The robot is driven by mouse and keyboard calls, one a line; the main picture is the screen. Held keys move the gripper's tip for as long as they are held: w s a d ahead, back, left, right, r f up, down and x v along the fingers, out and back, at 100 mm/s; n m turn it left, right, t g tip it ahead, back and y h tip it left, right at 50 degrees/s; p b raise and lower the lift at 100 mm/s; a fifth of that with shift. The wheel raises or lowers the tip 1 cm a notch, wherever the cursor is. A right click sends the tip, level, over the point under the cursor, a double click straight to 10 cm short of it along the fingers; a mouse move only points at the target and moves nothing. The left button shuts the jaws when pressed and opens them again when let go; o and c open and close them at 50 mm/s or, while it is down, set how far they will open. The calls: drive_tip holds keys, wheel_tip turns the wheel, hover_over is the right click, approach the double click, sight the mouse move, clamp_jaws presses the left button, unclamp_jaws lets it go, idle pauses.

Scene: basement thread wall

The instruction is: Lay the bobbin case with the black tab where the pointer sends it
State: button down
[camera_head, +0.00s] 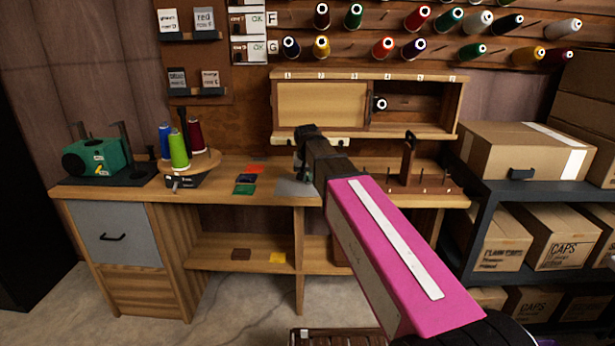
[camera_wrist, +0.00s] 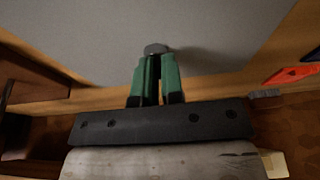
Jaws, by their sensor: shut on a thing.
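My gripper (camera_head: 306,172) is over the workbench, low above a grey mat (camera_head: 290,188). In the wrist view its two green fingers (camera_wrist: 157,72) are shut on a small grey round piece (camera_wrist: 156,48), which looks like a bobbin case. I cannot see a black tab on it. The grey mat (camera_wrist: 90,40) fills much of the wrist view behind the piece; I cannot tell whether they touch. In the head view the held piece is too small and hidden to make out. I cannot make out a pointer for certain.
Red (camera_head: 255,169) and green (camera_head: 244,190) patches lie left of the mat. A round spool stand (camera_head: 205,162) is farther left. A long cabinet (camera_head: 455,105) with a wooden panel stands behind my arm. A pegged rack (camera_head: 430,183) is right.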

drive_tip(key=c, duration=1.6)
unclamp_jaws()
drive_tip(key=shift+f, duration=0.15)
drive_tip(key=o, duration=0.4)
drive_tip(key=shift+c, duration=0.2)
